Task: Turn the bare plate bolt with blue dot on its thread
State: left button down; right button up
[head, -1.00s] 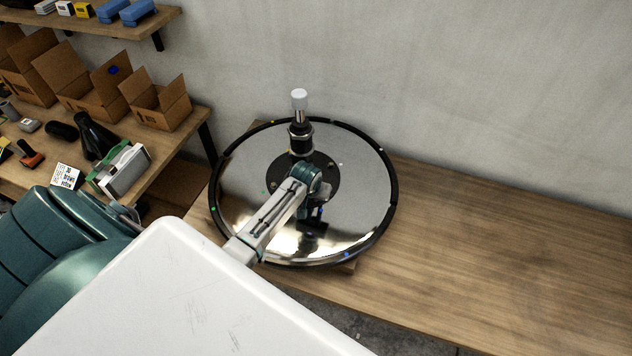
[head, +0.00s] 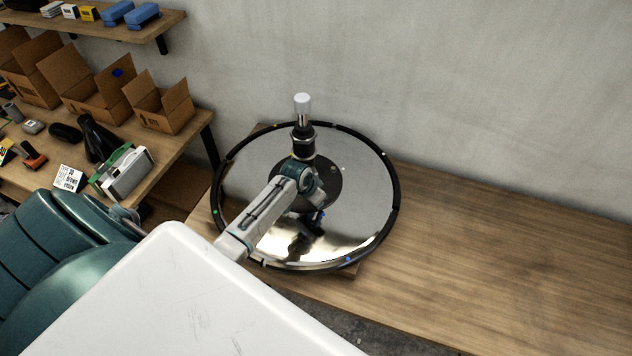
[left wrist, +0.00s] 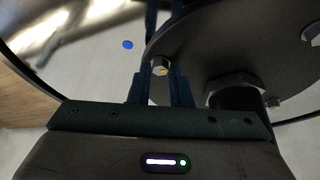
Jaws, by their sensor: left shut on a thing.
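The round mirror-like chair base (head: 365,215) lies on the wooden bench, with a dark round plate (head: 333,180) at its middle. The left wrist view shows this plate (left wrist: 215,45) close up. A silver bolt (left wrist: 161,69) with a small yellow mark on its head sits at the plate's edge. A blue dot (left wrist: 128,44) lies on the shiny base near this bolt. My left gripper (left wrist: 163,80) is shut on the bolt, one finger on each side. In the head view my left gripper (head: 318,198) points down at the plate, and its fingertips and the bolt are hidden.
A black post with a white-capped rod (head: 302,105) rises from the plate. Other bolts (left wrist: 272,102) sit around the plate. Cardboard boxes (head: 95,95) and tools crowd the left table. The bench (head: 490,245) is clear at right.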

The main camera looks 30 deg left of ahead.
pick_arm(q)
jog(key=c, duration=1.5)
grip_release()
jog(key=shift+o, duration=0.8)
jog(key=d+b+v, duration=0.1)
jog(key=b+v, duration=0.2)
jog(key=v, duration=0.7)
jog(key=shift+a+r, duration=0.4)
jog(key=shift+a, duration=0.05)
jog(key=shift+s, duration=0.15)
